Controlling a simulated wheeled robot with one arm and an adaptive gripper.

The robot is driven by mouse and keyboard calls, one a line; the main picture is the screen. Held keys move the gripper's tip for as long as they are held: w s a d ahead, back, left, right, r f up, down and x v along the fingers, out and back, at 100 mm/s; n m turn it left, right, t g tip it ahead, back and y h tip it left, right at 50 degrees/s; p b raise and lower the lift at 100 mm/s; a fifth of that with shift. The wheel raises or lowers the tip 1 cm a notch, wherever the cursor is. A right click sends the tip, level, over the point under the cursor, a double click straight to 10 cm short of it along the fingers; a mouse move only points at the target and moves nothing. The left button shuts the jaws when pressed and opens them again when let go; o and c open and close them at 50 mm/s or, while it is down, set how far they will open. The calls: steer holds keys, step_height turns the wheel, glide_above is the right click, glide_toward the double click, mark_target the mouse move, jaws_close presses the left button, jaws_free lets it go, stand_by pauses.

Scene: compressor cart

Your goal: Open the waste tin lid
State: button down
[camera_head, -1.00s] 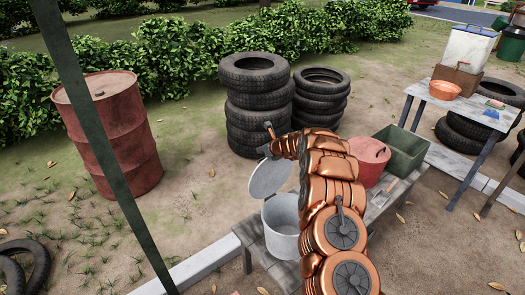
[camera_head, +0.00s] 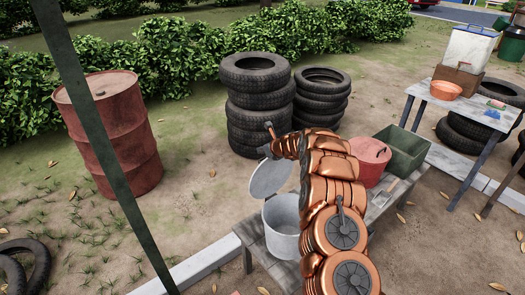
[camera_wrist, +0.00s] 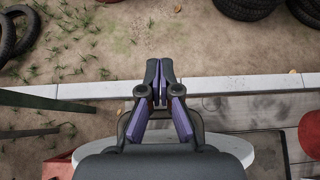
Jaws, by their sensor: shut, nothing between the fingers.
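The waste tin (camera_head: 282,228) is a grey-white round tin on a low wooden bench. Its pale round lid (camera_head: 270,178) stands raised and steeply tilted at the tin's far left rim, and the tin's mouth is uncovered. My gripper (camera_wrist: 160,88) is shut and empty, its dark fingers with purple pads together. In the head view it is mostly hidden behind my copper wrist, just above the lid's upper edge. In the wrist view a pale rounded edge (camera_wrist: 238,149) shows behind my gripper; I cannot tell whether the fingers touch the lid.
A red tin (camera_head: 370,160) and a green box (camera_head: 402,152) stand right of the waste tin on the bench (camera_head: 249,232). Tyre stacks (camera_head: 256,105) stand behind. A rusty drum (camera_head: 118,135) and a dark post (camera_head: 105,150) are at left. Bare ground lies left of the bench.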

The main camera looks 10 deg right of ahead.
steer(key=shift+s+a+f, duration=0.1)
steer(key=shift+a+f, duration=0.1)
steer(key=shift+f, duration=0.05)
